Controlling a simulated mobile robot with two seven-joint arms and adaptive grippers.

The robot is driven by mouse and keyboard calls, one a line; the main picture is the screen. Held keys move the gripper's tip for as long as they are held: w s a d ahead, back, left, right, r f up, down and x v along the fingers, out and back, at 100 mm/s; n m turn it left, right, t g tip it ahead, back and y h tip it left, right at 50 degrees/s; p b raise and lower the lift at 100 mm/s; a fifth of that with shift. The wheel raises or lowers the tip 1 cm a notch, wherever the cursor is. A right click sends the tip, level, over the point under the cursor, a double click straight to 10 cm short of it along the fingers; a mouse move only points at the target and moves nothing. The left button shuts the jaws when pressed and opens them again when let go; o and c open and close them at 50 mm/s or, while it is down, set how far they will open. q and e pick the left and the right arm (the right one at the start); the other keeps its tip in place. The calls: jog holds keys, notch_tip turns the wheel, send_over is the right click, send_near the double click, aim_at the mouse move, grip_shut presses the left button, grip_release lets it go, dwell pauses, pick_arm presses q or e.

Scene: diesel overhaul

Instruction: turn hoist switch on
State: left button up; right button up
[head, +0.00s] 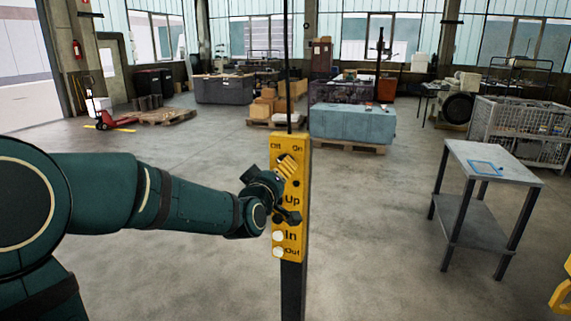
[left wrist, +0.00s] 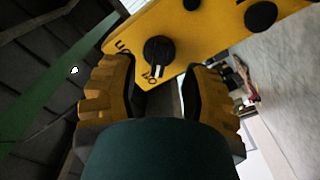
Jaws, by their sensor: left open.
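The yellow hoist control box (head: 290,240) stands on a dark post in the middle of the head view, with Off and On labels at its top. The hoist switch, a round black knob (left wrist: 160,52), shows in the left wrist view. Its white mark points toward the partly hidden label that looks like Off. My left gripper (head: 286,167) is in front of the upper part of the box and hides the knob in the head view. In the wrist view, its yellow fingers (left wrist: 160,78) are apart, one on each side just below the knob; contact cannot be told.
Black buttons (left wrist: 261,16) lie farther along the box face. A grey side table (head: 492,163) stands at the right, with a wire cage (head: 520,130) behind it. A blue-covered block (head: 352,122) on a pallet stands behind. The floor around the post is clear.

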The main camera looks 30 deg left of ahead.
pick_arm(q)
jog(key=shift+p+x, duration=0.35)
jog(key=shift+x, duration=2.05)
jog(key=shift+s, duration=0.1)
grip_shut()
